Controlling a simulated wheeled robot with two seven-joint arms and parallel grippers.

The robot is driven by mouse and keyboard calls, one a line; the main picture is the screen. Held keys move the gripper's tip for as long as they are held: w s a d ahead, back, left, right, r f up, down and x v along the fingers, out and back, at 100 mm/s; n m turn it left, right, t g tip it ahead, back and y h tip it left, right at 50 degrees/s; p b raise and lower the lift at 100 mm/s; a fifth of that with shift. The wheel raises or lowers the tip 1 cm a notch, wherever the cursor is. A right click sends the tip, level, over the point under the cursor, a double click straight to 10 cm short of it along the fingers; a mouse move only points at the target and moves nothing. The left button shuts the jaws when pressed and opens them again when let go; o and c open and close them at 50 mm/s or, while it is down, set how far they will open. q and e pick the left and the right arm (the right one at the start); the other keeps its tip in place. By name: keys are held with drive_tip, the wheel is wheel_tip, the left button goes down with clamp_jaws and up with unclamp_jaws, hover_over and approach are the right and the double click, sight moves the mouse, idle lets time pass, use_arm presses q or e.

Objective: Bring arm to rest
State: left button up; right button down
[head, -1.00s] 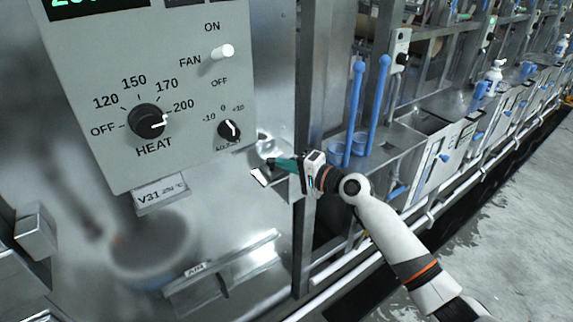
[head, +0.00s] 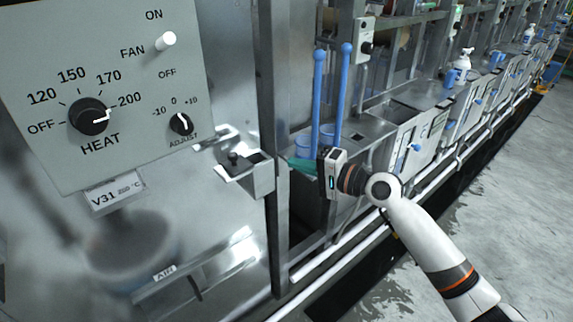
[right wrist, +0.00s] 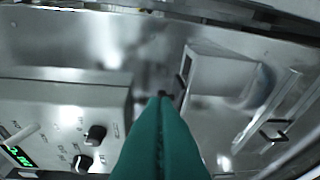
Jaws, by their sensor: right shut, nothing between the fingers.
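My right gripper (head: 289,162) shows in the head view, right of the control panel, with its teal fingers pointing left. It is shut and empty. In the right wrist view the teal fingers (right wrist: 160,125) lie together at the bottom centre. A small metal bracket with a dark knob (head: 236,160) sits just left of the fingertips in the head view; the fingers appear apart from it. My left gripper is in neither view.
The grey control panel (head: 60,85) with HEAT and ADJUST dials fills the upper left. Two blue-handled tools (head: 317,95) stand right behind my gripper. A metal post (head: 268,90) stands beside the bracket. Open floor (head: 480,210) lies at the right.

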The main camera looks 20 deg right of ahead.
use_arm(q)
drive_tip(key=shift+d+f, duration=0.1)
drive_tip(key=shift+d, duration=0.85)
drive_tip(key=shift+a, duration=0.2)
